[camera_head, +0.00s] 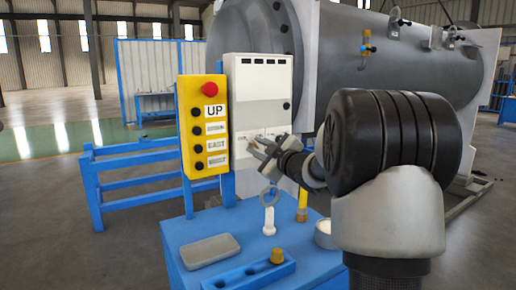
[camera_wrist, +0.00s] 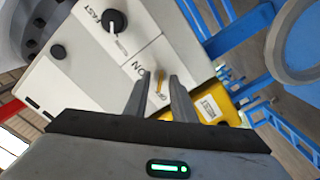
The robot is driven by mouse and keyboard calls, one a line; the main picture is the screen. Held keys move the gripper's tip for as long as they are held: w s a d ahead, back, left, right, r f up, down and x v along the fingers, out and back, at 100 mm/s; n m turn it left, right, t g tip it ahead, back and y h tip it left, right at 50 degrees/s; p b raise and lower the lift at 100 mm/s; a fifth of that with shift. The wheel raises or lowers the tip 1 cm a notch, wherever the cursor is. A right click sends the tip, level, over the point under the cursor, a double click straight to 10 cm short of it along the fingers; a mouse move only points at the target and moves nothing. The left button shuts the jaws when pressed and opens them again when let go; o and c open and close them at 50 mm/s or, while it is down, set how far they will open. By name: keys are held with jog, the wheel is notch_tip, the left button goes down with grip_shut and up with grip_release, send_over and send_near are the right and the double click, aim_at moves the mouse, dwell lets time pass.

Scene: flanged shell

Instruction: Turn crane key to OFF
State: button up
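The brass-yellow crane key (camera_wrist: 160,80) sits on the white control panel (camera_wrist: 85,70), beside the printed word ON; an OFF mark is not readable. In the wrist view, my gripper (camera_wrist: 161,76) points at the panel with its fingers apart, one on each side of the key, with gaps visible. I cannot tell how deep the fingertips reach past the key. In the head view, my gripper (camera_head: 258,146) is at the lower front of the white control box (camera_head: 262,85), and the key is not clearly visible there.
A black knob (camera_wrist: 115,20) marked FAST is on the same panel. The yellow pendant (camera_head: 203,130) with a red button stands just left of the box. Below, a blue table (camera_head: 185,235) holds a grey slab (camera_head: 208,249), a white ring-topped piece (camera_head: 269,210) and a blue block (camera_head: 248,275).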

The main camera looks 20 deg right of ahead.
jog(key=s+d+p, duration=0.2)
jog(key=s+d, duration=0.1)
jog(key=s, duration=1.4)
jog(key=shift+d, duration=0.15)
